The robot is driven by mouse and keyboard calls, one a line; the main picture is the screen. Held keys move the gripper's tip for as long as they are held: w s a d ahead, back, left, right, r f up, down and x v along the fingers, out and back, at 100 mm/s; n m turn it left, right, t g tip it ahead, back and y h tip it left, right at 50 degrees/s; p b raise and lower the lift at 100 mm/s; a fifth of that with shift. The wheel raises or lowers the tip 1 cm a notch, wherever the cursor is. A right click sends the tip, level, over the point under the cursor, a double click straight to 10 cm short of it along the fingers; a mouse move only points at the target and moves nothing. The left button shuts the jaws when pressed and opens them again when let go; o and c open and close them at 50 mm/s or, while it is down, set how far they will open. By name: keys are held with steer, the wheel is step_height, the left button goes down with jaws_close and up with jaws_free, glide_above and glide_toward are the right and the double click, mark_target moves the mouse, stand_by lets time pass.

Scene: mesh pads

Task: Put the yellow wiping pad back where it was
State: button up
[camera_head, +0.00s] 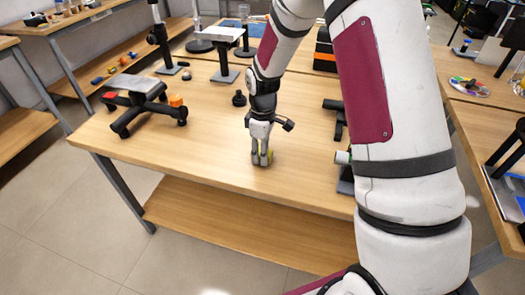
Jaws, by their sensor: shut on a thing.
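My gripper (261,158) points down at the front part of the wooden table (205,158). It is shut on the yellow wiping pad (268,154). Only small yellow parts of the pad show beside and between the fingers; the rest is hidden by them. The pad is at or just above the tabletop; I cannot tell whether it touches.
A small black object (239,98) stands behind my gripper. A grey-topped stand (224,73) is farther back. My arm hides the right side. The front left tabletop is clear.

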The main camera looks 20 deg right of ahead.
steer(key=shift+f, duration=0.15)
steer(key=o, duration=1.1)
step_height(320, 180, up, 12)
steer(key=shift+r+p, duration=0.25)
steer(key=shift+p, duration=0.1)
steer(key=s+r+m+t, duration=0.1)
steer(key=s+r+m, duration=0.4)
steer(key=s+r, duration=0.9)
steer(key=s+m+t, duration=0.2)
steer(key=s+m, duration=0.3)
steer(key=s, duration=1.3)
steer(key=shift+r+m, duration=0.3)
steer(key=shift+m, duration=0.1)
